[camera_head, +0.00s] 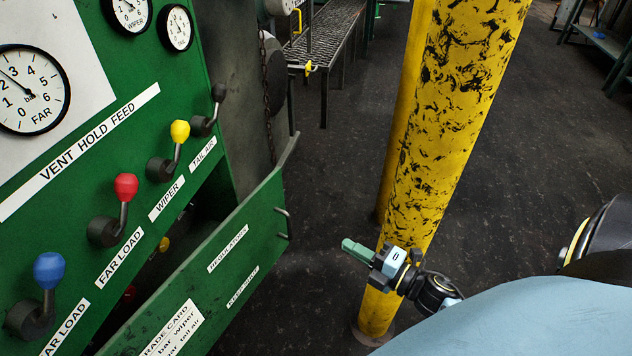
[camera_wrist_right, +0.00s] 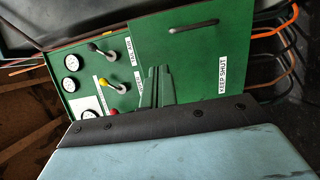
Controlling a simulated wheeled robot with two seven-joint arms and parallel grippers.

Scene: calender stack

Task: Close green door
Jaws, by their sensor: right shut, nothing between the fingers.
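The green door (camera_head: 225,275) hangs at the lower part of the green cabinet in the head view. It stands ajar, with a dark gap between it and the cabinet. Its thin metal handle (camera_head: 285,223) is at its upper right end; the handle also shows in the right wrist view (camera_wrist_right: 194,27), above the "KEEP SHUT" label. My right gripper (camera_head: 347,245) is shut and empty, with green fingers pointing left. It is right of the handle and apart from it. Its fingers show in the right wrist view (camera_wrist_right: 158,73) in front of the green metal. My left gripper is out of view.
A yellow post (camera_head: 440,130) stands right behind my right gripper. The cabinet front (camera_head: 60,200) carries gauges and levers with blue (camera_head: 50,270), red (camera_head: 126,187) and yellow (camera_head: 180,131) knobs. A chain (camera_head: 267,100) hangs behind. Dark floor (camera_head: 315,190) is clear between door and post.

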